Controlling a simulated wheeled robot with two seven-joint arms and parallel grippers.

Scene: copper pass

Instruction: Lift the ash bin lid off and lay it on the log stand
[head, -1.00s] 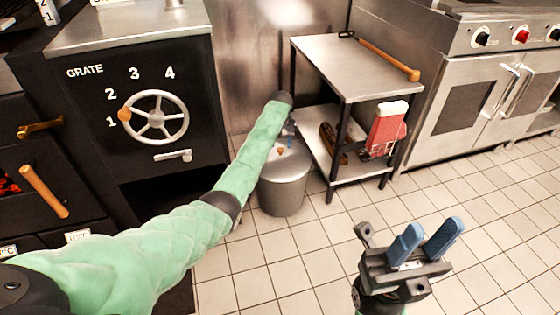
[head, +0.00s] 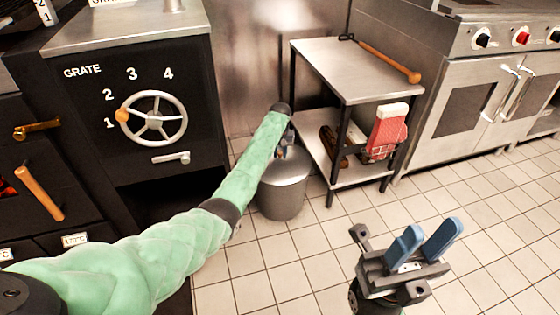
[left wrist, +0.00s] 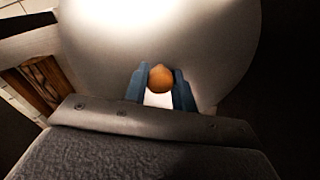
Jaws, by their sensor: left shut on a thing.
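The ash bin (head: 282,202) is a grey metal drum on the tiled floor, with its round lid (head: 297,168) on top. My left gripper (head: 283,148) reaches down over the lid, largely hidden by my arm in the head view. In the left wrist view its blue fingers are shut on the lid's round orange knob (left wrist: 161,77), with the pale lid (left wrist: 100,50) behind. The log stand (head: 350,72) is a steel table right of the bin, with logs on its lower shelf. My right gripper (head: 424,243) is open and empty over the floor.
A poker with a wooden handle (head: 390,62) lies along the stand's top back and right edge; the rest of the top is clear. A red and white mitt (head: 387,130) hangs at the stand's front. The black grate unit (head: 140,60) stands left of the bin, a steel oven (head: 465,110) right.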

